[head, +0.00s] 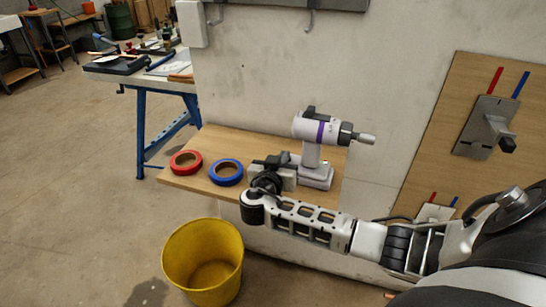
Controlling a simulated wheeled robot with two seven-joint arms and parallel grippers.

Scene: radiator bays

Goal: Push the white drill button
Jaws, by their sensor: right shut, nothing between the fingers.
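A white drill (314,148) with a purple band and a dark chuck stands upright on a small wooden shelf (222,142), its nose pointing right. My right gripper (270,162) is shut and empty, just left of the drill's handle and above the shelf. It overlaps the lower part of the drill in the picture, and I cannot tell whether it touches it. The drill's button cannot be made out from here. My left gripper is not in view.
A red tape roll (186,162) and a blue tape roll (226,172) lie on the shelf's left part. A yellow bucket (203,262) stands on the floor below. A workbench (150,78) stands behind left. A wooden wall panel (450,130) with a metal bracket is at right.

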